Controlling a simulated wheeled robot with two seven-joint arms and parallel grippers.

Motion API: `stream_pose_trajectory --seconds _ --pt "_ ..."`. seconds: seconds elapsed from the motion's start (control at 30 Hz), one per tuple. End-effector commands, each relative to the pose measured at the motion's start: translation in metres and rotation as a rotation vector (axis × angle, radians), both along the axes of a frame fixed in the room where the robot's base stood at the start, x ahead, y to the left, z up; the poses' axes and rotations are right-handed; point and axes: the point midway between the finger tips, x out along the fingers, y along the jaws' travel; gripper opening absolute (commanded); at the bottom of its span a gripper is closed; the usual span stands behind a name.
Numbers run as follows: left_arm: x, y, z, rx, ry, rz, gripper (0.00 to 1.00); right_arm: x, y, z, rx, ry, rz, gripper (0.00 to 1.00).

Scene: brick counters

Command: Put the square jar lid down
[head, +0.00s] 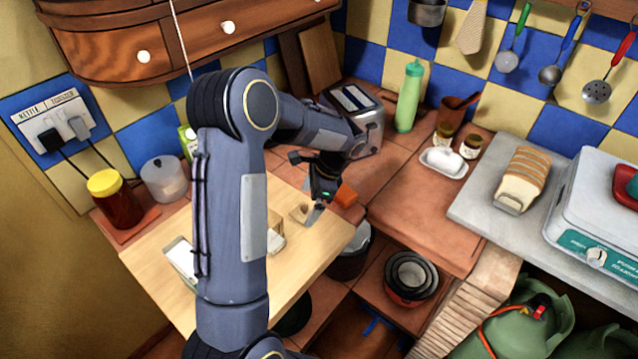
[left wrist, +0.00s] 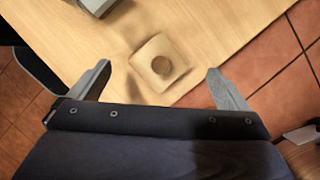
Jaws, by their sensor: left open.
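The square jar lid (left wrist: 148,82), pale wood-coloured with a round knob, shows in the left wrist view near the edge of the light wooden board (left wrist: 215,25). It appears to lie flat on the board, knob up. In the head view the lid (head: 299,213) is small, just left of my left gripper (head: 317,207). My left gripper (left wrist: 160,72) is open, with one finger on each side of the lid in the wrist view and visible gaps to both. My left arm hides part of the board in the head view. My right gripper is not in view.
A toaster (head: 358,110) stands behind. A red jar with a yellow lid (head: 112,198) and a clear canister (head: 164,180) stand at the left. The tiled counter (head: 425,215) has free room at the right.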

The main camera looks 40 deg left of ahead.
Motion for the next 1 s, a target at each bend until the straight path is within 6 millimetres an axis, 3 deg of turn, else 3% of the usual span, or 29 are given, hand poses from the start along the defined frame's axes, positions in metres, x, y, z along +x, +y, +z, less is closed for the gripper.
stream_pose_trajectory --seconds 0.3,0.6,0.77,1.0 --pt "0.018 -0.020 0.062 -0.001 -0.005 -0.002 0.97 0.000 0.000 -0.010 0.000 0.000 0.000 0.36" --pt "0.017 -0.028 0.092 -0.016 -0.028 0.021 0.97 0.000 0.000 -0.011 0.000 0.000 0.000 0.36" --pt "-0.023 -0.038 0.119 -0.105 -0.156 0.154 0.97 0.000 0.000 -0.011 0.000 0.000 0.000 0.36" --pt "-0.116 -0.079 0.148 -0.340 -0.423 0.504 0.97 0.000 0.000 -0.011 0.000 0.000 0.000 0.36"
